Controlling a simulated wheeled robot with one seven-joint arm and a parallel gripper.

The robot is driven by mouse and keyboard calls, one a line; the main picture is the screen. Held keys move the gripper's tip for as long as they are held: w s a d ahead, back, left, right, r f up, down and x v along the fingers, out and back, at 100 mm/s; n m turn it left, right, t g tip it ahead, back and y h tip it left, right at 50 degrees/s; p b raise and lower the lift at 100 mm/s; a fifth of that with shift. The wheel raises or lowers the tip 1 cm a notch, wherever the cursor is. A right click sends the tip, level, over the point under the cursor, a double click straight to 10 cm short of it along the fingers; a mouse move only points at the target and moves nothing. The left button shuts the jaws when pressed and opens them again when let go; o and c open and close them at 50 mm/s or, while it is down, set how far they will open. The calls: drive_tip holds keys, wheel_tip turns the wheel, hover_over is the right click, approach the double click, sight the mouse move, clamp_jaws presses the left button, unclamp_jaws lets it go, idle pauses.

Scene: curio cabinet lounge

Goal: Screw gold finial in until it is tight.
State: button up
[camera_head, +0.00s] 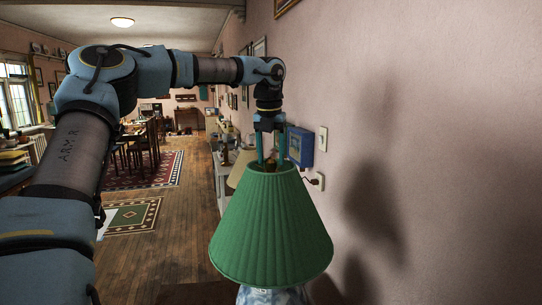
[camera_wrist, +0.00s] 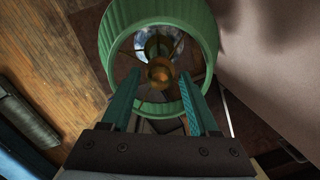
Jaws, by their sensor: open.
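The gold finial (camera_wrist: 160,70) shows in the wrist view as a small brass-coloured round piece at the middle of the lampshade's spokes. The green pleated lampshade (camera_head: 270,225) stands upright on a blue and white lamp base (camera_head: 268,295). My gripper (camera_head: 271,162) points down at the shade's top opening, with its teal fingers apart. In the wrist view the fingers (camera_wrist: 160,78) lie on either side of the finial with a gap to each. I cannot tell whether the fingertips are level with it.
The pink wall (camera_head: 430,150) is close on the right. A blue box (camera_head: 300,146) and an outlet with a plug (camera_head: 318,181) are on the wall behind the lamp. The wooden floor (camera_head: 180,235) to the left is open, with a patterned rug (camera_head: 130,217).

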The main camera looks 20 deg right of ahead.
drive_tip(key=n, duration=0.5)
drive_tip(key=shift+n+y, duration=0.3)
drive_tip(key=shift+y, duration=0.1)
drive_tip(key=n, duration=0.4)
drive_tip(key=shift+y, duration=0.3)
drive_tip(key=n, duration=0.5)
drive_tip(key=shift+y, duration=0.4)
drive_tip(key=n, duration=0.4)
drive_tip(key=shift+n, duration=0.4)
drive_tip(key=n+g, duration=0.1)
drive_tip(key=n, duration=0.2)
drive_tip(key=shift+n+y, duration=0.3)
drive_tip(key=shift+n, duration=0.1)
drive_tip(key=n, duration=0.4)
drive_tip(key=shift+n+g, duration=0.4)
drive_tip(key=n, duration=0.4)
drive_tip(key=shift+n+g, duration=0.4)
drive_tip(key=n+h, duration=0.1)
drive_tip(key=n, duration=0.3)
drive_tip(key=shift+n, duration=0.3)
